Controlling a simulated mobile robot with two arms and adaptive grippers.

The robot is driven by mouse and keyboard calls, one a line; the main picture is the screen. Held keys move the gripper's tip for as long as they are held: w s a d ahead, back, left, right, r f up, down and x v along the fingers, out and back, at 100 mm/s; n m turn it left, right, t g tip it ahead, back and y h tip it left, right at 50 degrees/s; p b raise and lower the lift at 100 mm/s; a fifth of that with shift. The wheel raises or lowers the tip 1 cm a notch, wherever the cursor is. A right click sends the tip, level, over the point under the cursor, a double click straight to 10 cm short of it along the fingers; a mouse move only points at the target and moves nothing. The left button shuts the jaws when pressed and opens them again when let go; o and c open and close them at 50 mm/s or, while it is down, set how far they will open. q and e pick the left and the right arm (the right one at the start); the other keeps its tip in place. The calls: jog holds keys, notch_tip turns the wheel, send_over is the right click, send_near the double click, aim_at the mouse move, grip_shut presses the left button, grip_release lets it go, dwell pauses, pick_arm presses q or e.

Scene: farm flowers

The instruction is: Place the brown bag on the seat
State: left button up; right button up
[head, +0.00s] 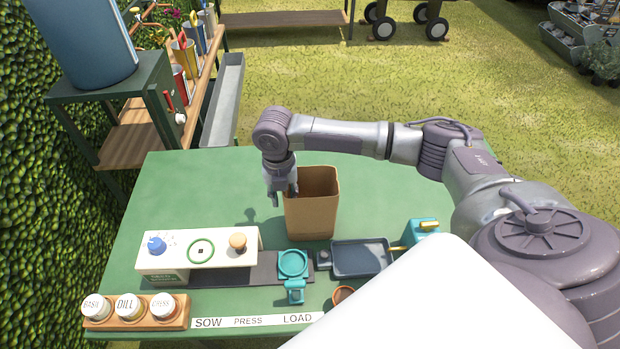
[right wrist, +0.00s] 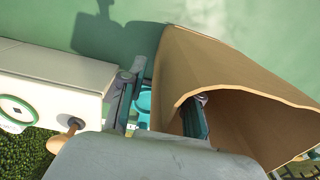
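The brown bag (head: 311,210) stands upright and open-topped on the green table in the head view. In the right wrist view the bag (right wrist: 225,75) fills the right half, its mouth facing the camera. My right gripper (head: 282,192) points down at the bag's left edge. In the right wrist view its fingers (right wrist: 160,108) are apart, one outside the bag and one inside its mouth, with the bag's wall between them. No part is clearly marked as the seat; a shallow blue-grey tray (head: 360,258) lies in front of the bag. My left gripper is not in view.
A white box (head: 197,252) with knobs stands left of the bag. A teal ring holder (head: 293,266), a small terracotta pot (head: 343,295) and a teal container (head: 420,231) stand nearby. Labelled jars (head: 130,307) sit at the front left. The table's back left (head: 200,185) is clear.

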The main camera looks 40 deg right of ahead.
jog(key=shift+f, duration=0.15)
grip_shut()
dwell(0.5)
